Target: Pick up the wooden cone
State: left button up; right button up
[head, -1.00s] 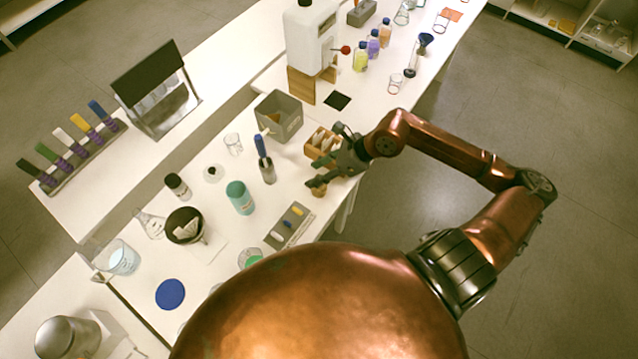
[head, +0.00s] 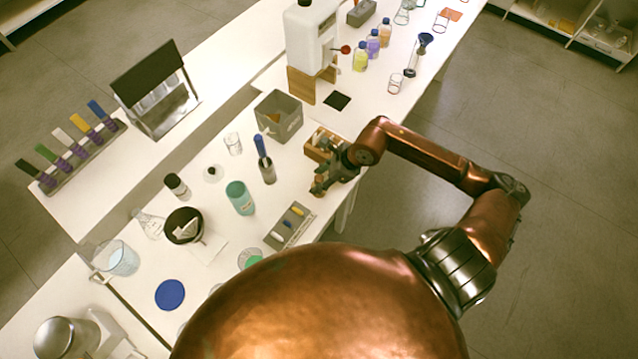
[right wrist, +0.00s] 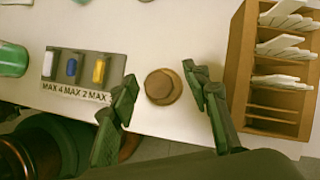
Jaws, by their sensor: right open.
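The wooden cone (right wrist: 162,87) shows in the right wrist view as a brown, rounded piece on the white table, seen from above. My right gripper (right wrist: 163,110) is open, with one finger on each side of the cone and a gap between each finger and it. In the head view my right gripper (head: 328,176) is over the table's right edge, and the cone is small and largely hidden there by the fingers. My left gripper does not show.
A wooden box with white slips (right wrist: 275,70) stands close to the right of the gripper. A grey tray with coloured pieces (right wrist: 84,69) lies to the left. The table edge is close.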

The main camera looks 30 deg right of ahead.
jog(key=shift+c, duration=0.5)
grip_shut()
